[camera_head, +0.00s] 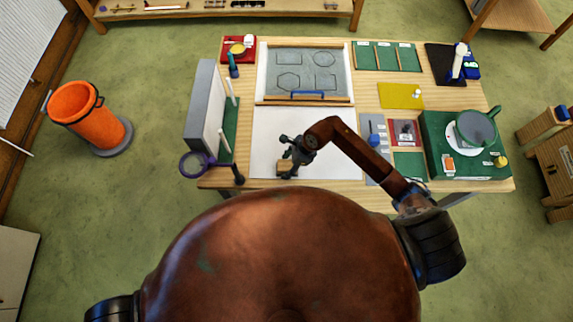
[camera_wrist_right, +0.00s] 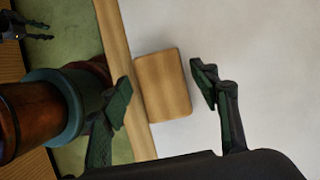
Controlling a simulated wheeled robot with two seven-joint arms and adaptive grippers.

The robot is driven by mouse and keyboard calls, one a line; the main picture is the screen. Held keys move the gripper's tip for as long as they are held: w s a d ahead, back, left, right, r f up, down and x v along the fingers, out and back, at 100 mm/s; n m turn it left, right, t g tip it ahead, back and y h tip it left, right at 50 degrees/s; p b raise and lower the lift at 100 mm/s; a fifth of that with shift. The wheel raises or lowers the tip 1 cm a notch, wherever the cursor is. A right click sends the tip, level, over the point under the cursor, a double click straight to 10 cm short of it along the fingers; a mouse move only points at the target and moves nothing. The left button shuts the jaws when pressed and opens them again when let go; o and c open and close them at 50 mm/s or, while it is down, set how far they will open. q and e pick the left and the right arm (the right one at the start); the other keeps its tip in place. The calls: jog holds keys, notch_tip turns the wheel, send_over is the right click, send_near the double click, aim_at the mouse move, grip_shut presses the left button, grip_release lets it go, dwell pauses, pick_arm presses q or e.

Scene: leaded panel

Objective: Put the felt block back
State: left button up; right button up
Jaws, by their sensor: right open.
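A small light-wood block (camera_wrist_right: 163,85), which I take to be the felt block, lies on the white sheet (camera_wrist_right: 260,50) at the table's near edge. No felt shows on its upper face. In the head view the block (camera_head: 283,166) is partly hidden by my right gripper (camera_head: 293,157). In the wrist view my right gripper (camera_wrist_right: 163,91) is open, with one finger on each side of the block and gaps visible. A dark jointed part at the wrist view's upper left looks like my left gripper (camera_wrist_right: 14,28); its jaws are unclear.
A grey upright panel (camera_head: 203,110) and a purple-rimmed magnifier (camera_head: 194,164) stand to the left. The sheet's middle is clear.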

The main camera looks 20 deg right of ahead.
jog(key=b+v, duration=0.3)
jog(key=v, duration=0.8)
jog(key=shift+r, duration=0.35)
jog(key=shift+s+f, duration=0.1)
